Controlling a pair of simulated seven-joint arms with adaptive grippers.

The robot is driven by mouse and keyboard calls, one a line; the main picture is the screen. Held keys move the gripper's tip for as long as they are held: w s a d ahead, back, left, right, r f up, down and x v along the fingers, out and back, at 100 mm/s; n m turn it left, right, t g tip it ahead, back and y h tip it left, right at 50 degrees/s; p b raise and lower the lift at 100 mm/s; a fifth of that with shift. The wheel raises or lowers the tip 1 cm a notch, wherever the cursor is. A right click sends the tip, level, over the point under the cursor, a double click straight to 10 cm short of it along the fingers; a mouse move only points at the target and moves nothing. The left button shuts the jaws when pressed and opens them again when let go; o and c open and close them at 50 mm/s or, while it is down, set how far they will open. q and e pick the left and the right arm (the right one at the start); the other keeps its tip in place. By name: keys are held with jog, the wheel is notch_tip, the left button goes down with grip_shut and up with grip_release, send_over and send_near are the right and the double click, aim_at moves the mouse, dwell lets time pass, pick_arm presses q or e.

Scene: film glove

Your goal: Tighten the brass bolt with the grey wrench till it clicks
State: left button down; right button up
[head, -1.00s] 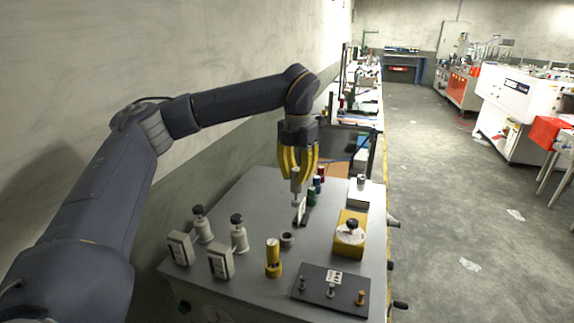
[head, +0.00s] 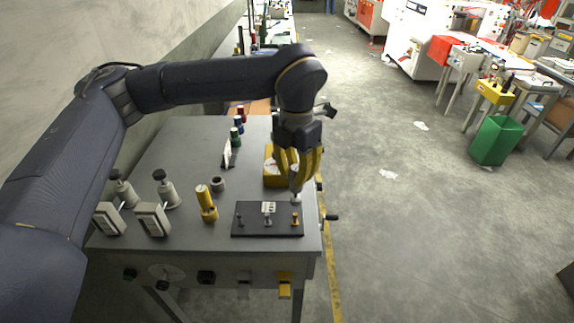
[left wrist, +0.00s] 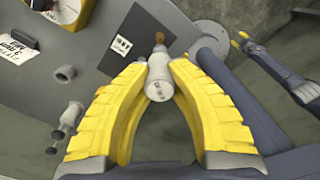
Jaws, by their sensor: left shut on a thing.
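The brass bolt (head: 295,218) stands at the right end of a dark plate (head: 253,230) near the bench's front right corner. My left gripper (head: 298,178) is shut on the grey wrench (head: 296,196), which points down near the bolt. In the left wrist view the wrench (left wrist: 160,85) sits between the yellow fingers, and its narrow end is close to the brass bolt (left wrist: 158,37). I cannot tell whether they touch. What looks like my right gripper (left wrist: 239,39) shows small at the upper right there, away from the bolt; its opening is unclear.
Two other bolts, a left one (head: 240,219) and a middle one (head: 267,221), stand on the plate beside a small white label. A yellow box (head: 273,177) stands just behind. A yellow cylinder (head: 206,204) and grey ring (head: 218,184) are to the left.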

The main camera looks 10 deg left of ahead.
aim_at(296, 191)
dwell(0.6)
pick_arm(q)
jog(key=shift+f, duration=2.2)
jog(key=shift+f, duration=0.9)
dwell(0.5)
